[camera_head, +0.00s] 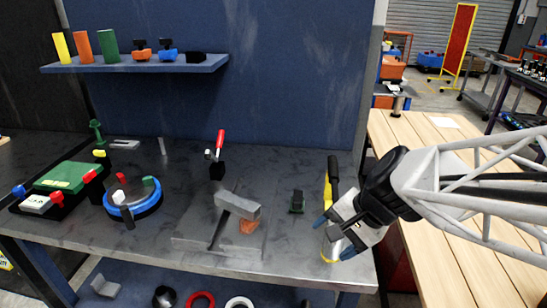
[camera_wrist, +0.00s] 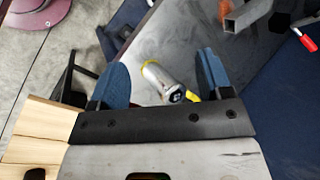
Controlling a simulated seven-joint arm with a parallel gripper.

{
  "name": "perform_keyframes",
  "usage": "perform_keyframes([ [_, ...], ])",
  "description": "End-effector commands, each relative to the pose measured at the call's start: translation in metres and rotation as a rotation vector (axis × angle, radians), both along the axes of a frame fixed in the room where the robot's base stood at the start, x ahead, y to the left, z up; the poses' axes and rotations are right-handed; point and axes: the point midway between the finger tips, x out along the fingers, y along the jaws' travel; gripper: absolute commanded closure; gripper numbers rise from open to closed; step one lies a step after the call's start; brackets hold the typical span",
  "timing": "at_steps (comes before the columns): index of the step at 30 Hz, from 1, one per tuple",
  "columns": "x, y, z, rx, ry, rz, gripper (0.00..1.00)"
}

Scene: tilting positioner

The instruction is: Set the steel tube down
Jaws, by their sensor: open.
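The steel tube (camera_wrist: 160,80) is a short silver cylinder with a dark opening in its near end. In the wrist view it shows between my fingers, with its far end at a yellow ring (camera_wrist: 146,65) on the grey bench top. Gaps show between it and both blue fingers. My gripper (camera_head: 333,237) is open at the bench's right front corner; it also shows in the wrist view (camera_wrist: 165,62). In the head view my gripper largely hides the tube, and part of the yellow ring (camera_head: 324,258) shows below it.
A grey square bar (camera_head: 238,206) lies tilted over a plate left of my gripper, near an orange piece (camera_head: 249,227). A yellow-and-black tool (camera_head: 329,188) stands close behind my gripper. The bench edge is close; a wooden table (camera_head: 440,235) lies right.

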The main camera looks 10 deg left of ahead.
Motion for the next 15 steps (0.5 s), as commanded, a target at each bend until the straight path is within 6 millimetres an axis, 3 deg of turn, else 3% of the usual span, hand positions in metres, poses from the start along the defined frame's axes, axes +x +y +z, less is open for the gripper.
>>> perform_keyframes([
  [15,0.093,0.102,-0.037,0.459,0.37,-0.472,0.28],
])
